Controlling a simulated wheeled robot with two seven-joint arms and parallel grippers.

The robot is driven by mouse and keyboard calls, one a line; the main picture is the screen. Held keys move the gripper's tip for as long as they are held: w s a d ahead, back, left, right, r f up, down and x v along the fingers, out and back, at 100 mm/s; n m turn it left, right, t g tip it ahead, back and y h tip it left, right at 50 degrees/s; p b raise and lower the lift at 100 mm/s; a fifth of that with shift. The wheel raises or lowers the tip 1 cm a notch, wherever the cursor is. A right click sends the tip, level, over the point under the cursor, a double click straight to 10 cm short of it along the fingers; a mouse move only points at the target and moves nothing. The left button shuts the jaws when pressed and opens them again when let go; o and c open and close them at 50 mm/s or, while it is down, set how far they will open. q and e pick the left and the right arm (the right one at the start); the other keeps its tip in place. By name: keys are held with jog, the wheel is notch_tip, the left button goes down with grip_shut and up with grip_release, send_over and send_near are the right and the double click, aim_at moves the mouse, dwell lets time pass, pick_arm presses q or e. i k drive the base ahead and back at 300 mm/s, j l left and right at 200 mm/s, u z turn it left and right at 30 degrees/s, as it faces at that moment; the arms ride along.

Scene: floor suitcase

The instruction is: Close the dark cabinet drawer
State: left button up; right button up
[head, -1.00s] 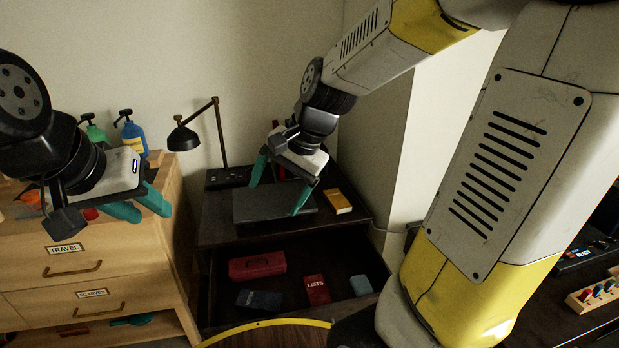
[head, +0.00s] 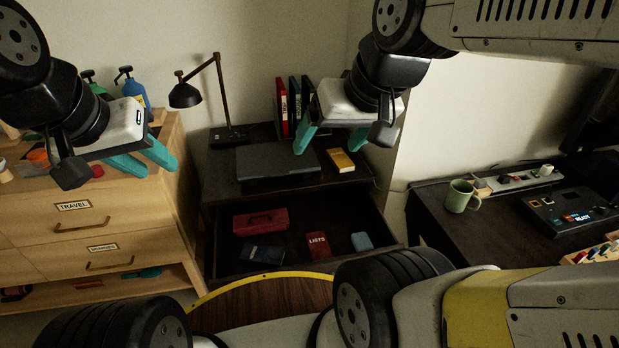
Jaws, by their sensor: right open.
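The dark cabinet (head: 225,187) stands in the middle, and its drawer (head: 225,262) is pulled open. In the drawer lie a red case (head: 260,222), a dark blue book (head: 262,254), a red book marked LISTS (head: 318,245) and a small blue-grey item (head: 362,241). My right gripper (head: 330,144) is open and empty, above the cabinet top and behind the open drawer. My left gripper (head: 142,165) hangs above the wooden dresser at the left; its teal fingers look apart, with nothing between them.
A closed laptop (head: 278,163), a yellow box (head: 341,160), binders (head: 283,108) and a lamp (head: 186,94) are on the cabinet top. The wooden dresser (head: 75,220) is at left. A dark desk (head: 440,222) with a green mug (head: 460,196) is at right.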

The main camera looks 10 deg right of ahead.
aim_at(343, 211)
jog(key=k+l, duration=0.15)
jog(key=l, duration=0.15)
jog(key=k+l, duration=0.3)
jog(key=k, duration=0.6)
